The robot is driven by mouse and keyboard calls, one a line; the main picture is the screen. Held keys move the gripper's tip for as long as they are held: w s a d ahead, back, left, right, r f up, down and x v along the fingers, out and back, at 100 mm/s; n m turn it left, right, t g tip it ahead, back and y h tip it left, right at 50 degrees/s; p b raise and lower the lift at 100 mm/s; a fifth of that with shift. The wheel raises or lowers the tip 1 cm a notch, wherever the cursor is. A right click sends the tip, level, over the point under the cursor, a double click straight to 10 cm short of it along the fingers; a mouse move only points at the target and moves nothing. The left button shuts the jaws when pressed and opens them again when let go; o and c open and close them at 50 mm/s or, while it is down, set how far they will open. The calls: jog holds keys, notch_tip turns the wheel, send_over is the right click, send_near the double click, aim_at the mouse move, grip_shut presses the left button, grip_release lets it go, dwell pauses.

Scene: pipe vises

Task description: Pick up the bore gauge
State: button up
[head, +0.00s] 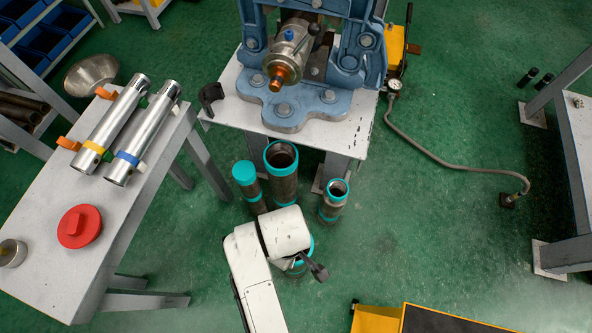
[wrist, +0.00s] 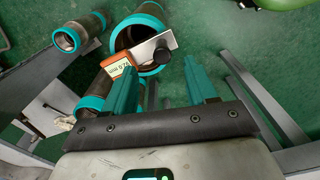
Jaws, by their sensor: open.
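In the wrist view, an orange block with a pale readout label (wrist: 121,66), joined to a grey metal plate with a dark round knob, looks like the bore gauge. It appears at the near side of the open mouth of a large teal-rimmed pipe (wrist: 158,14); whether it rests on the rim I cannot tell. My gripper (wrist: 162,66) is open, its two teal fingers apart with nothing seen held between them. The gauge is just ahead of the fingertips, more toward the left finger. In the head view my arm hides the gripper, and I cannot make out the gauge.
Several dark pipes with teal ends (head: 281,157) stand on the green floor below the blue vise (head: 310,75) and its table (head: 232,105). A bench (head: 105,230) with two steel cylinders and a red disc is left. A yellow-edged platform (head: 376,319) is near right. Right-hand floor is mostly clear.

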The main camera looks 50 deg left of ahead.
jog(key=shift+s+f, duration=0.2)
jog(key=shift+f, duration=2.95)
grip_shut()
jog(key=shift+a, duration=0.1)
